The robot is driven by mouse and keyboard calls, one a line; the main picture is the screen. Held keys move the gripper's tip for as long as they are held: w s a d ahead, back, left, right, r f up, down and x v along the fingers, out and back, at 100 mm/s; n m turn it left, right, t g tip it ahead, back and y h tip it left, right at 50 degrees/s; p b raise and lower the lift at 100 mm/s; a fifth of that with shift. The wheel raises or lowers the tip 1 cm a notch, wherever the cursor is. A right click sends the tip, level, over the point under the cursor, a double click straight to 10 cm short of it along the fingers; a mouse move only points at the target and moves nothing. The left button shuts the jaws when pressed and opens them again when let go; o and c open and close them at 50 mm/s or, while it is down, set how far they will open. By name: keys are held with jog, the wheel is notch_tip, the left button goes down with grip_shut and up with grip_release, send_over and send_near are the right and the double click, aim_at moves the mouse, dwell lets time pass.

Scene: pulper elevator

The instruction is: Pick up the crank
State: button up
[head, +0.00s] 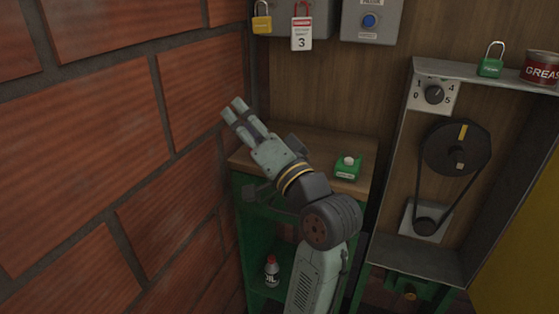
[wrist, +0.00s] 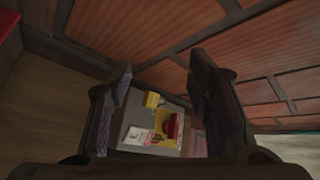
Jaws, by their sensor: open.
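My gripper (head: 237,110) is raised above the wooden-topped stand at the left, close to the brick wall, with its fingers pointing up and left. In the wrist view my gripper (wrist: 162,72) has its two fingers well apart and nothing between them up close. I cannot make out a crank in either view. A dark pulley wheel (head: 447,145) with a yellow mark and a small brownish stub sits in the open metal housing at the right, well away from my gripper. A belt joins it to a smaller pulley (head: 425,226) below.
A green block with a white knob (head: 346,168) sits on the stand's wooden top (head: 330,143). A brick wall (head: 120,140) closes the left side. Grey boxes (head: 372,22) hang above. A green padlock (head: 491,62) and red grease tin (head: 541,70) stand on the housing (head: 480,73).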

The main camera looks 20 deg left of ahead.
jog(key=w+d+f+m+g+h, duration=0.1)
jog(key=d+f+m+g+h, duration=0.4)
jog(key=d+f, duration=0.9)
jog(key=shift+m+t+y, duration=0.3)
jog(key=shift+t+y, duration=0.2)
jog(key=shift+y, duration=0.4)
jog(key=shift+w+f+p+x, duration=0.15)
jog(key=shift+p+x, duration=0.3)
jog(key=shift+x, duration=2.25)
jog(key=shift+w+f+p+x, duration=0.15)
jog(key=shift+p+x, duration=0.3)
jog(key=shift+x, duration=2.25)
jog(key=shift+s+d, duration=0.1)
jog(key=shift+d, duration=0.05)
jog(key=shift+c, duration=0.5)
grip_shut()
